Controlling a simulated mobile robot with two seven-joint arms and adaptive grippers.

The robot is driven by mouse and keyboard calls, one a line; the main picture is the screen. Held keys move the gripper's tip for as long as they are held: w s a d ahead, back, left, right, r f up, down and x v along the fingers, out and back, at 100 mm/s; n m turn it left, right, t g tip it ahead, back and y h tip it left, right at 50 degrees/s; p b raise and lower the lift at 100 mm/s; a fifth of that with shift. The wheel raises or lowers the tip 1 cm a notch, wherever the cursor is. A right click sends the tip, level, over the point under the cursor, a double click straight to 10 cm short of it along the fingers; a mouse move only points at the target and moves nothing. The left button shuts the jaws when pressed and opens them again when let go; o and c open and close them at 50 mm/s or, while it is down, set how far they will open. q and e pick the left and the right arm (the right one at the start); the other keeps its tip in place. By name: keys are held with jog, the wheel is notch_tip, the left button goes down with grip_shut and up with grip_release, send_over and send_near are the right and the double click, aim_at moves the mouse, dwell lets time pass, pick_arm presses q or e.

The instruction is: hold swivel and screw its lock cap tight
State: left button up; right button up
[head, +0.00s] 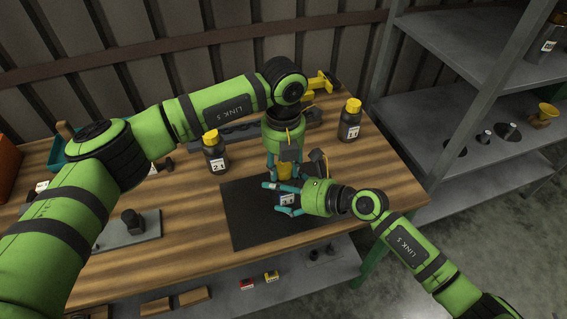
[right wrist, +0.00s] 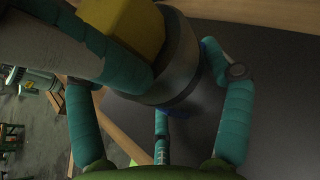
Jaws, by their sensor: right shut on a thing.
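A dark round body with a white label (head: 287,199), which I take for the swivel, stands over the black mat (head: 245,215). A yellow part (head: 285,171), apparently the lock cap, sits on top of it. The right wrist view shows the yellow part (right wrist: 128,24) above the grey-black round body (right wrist: 178,70). My right gripper (head: 283,198) is shut around the body from the right. My left gripper (head: 284,172) points down from above, with its fingers at the yellow part. One teal finger covers part of the yellow; whether they grip is hidden.
Bottles with yellow caps stand at the left (head: 215,152) and right (head: 349,120) of the mat. A grey plate with a dark block (head: 133,222) lies at the left. A yellow-handled tool (head: 320,82) is behind my left arm. Metal shelves (head: 470,90) stand at the right.

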aim_at(284, 167)
pick_arm(q)
jog(key=shift+m, duration=0.3)
jog(key=m, duration=1.2)
jog(key=shift+f+m, duration=0.1)
jog(key=shift+m, duration=0.5)
dwell(0.4)
jog(key=o, duration=1.1)
jog(key=shift+d, duration=0.1)
jog(key=shift+o, duration=0.2)
jog(key=shift+s+r, duration=0.1)
jog(key=shift+r, duration=4)
